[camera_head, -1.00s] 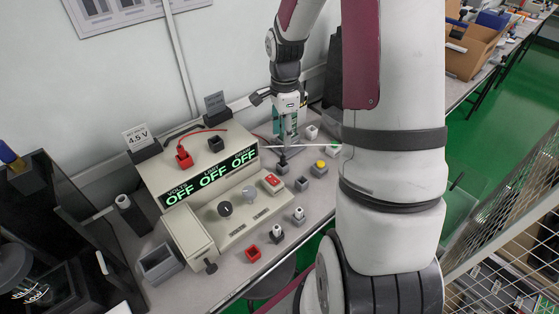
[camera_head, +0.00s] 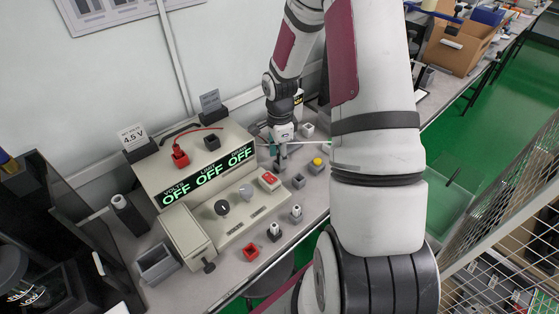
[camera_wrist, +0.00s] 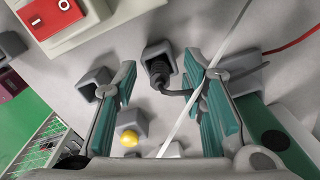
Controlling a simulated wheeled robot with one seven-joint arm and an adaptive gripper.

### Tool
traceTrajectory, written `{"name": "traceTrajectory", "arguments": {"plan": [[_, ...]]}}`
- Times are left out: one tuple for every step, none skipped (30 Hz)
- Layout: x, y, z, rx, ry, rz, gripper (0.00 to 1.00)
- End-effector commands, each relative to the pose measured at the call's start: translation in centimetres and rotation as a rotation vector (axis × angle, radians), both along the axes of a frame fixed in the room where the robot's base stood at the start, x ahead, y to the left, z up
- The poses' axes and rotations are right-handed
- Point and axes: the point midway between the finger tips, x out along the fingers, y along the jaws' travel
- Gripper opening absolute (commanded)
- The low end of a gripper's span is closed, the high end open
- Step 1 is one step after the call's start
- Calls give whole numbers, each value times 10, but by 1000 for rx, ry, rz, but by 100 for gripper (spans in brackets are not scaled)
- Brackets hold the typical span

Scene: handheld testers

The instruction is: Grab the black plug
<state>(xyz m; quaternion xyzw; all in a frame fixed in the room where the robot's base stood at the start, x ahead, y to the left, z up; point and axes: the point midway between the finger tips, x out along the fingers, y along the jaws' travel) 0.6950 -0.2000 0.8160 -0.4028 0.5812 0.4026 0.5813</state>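The black plug (camera_wrist: 159,72) stands in a small grey holder (camera_wrist: 153,50) in the wrist view, and its dark cable (camera_wrist: 178,92) runs off to the right. My gripper (camera_head: 282,157) is over the bench, right of the control box, pointing down. In the wrist view its two teal-padded fingers are apart, one on each side of the plug, with gaps between pads and plug. The right finger is close to the cable. In the head view the fingers largely hide the plug.
Beside the gripper are a grey socket block (camera_head: 298,181), a block with a yellow button (camera_head: 317,164) and a red switch (camera_head: 269,180). The control box (camera_head: 204,165) shows OFF displays. A thin pale strip (camera_wrist: 205,82) crosses the wrist view near the right finger.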

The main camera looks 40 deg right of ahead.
Motion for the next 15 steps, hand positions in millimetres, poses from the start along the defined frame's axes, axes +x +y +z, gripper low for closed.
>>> {"name": "traceTrajectory", "arguments": {"plan": [[0, 0, 0, 0, 0, 0, 38], [0, 0, 0, 0, 0, 0, 38], [0, 0, 0, 0, 0, 0, 36], [0, 0, 0, 0, 0, 0, 29], [0, 0, 0, 0, 0, 0, 22], [0, 0, 0, 0, 0, 0, 13], [0, 0, 0, 0, 0, 0, 6], [0, 0, 0, 0, 0, 0, 0], [0, 0, 1, 0, 0, 0, 0], [0, 0, 1, 0, 0, 0, 0], [0, 0, 1, 0, 0, 0, 0], [0, 0, 1, 0, 0, 0, 0], [0, 0, 1, 0, 0, 0, 0], [0, 0, 1, 0, 0, 0, 0], [0, 0, 1, 0, 0, 0, 0]]}}
